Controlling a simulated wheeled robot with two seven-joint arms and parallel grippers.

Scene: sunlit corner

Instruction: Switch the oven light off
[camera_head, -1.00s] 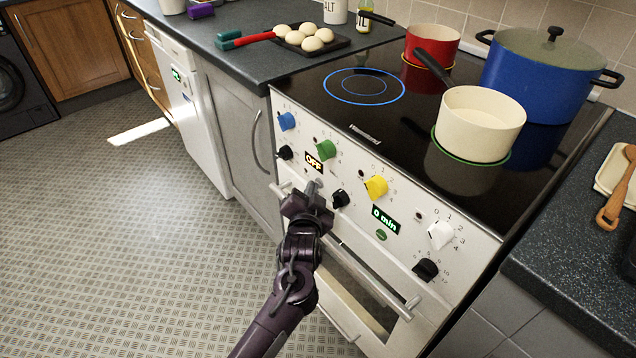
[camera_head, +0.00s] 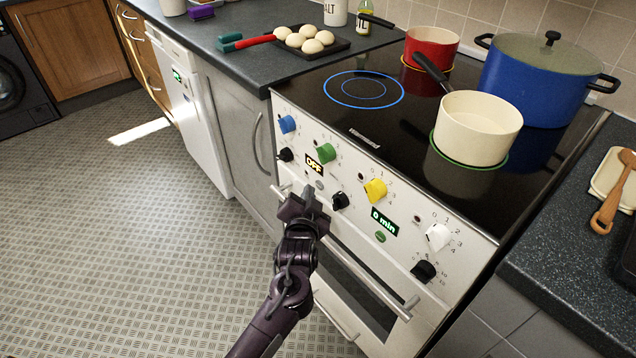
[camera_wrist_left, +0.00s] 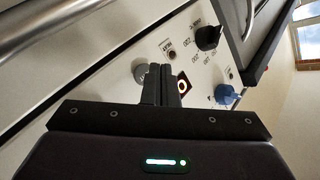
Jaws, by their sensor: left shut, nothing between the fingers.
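The oven front is a white panel (camera_head: 352,216) with knobs, small displays and buttons. A round grey button (camera_head: 319,185) sits just below the amber OFF display (camera_head: 314,165); it also shows in the left wrist view (camera_wrist_left: 140,72), beside my fingers. The oven door window (camera_head: 356,287) looks dark. My left gripper (camera_head: 309,194) is shut and empty, its tips close in front of the panel, just below and left of the grey button. It also shows in the left wrist view (camera_wrist_left: 160,85). My right gripper is not in view.
The oven door handle (camera_head: 375,278) runs below the panel. Black (camera_head: 340,201), green (camera_head: 326,153) and yellow (camera_head: 375,190) knobs stick out nearby. A cream saucepan (camera_head: 477,128), red pot (camera_head: 432,45) and blue pot (camera_head: 540,80) stand on the hob. The floor at left is clear.

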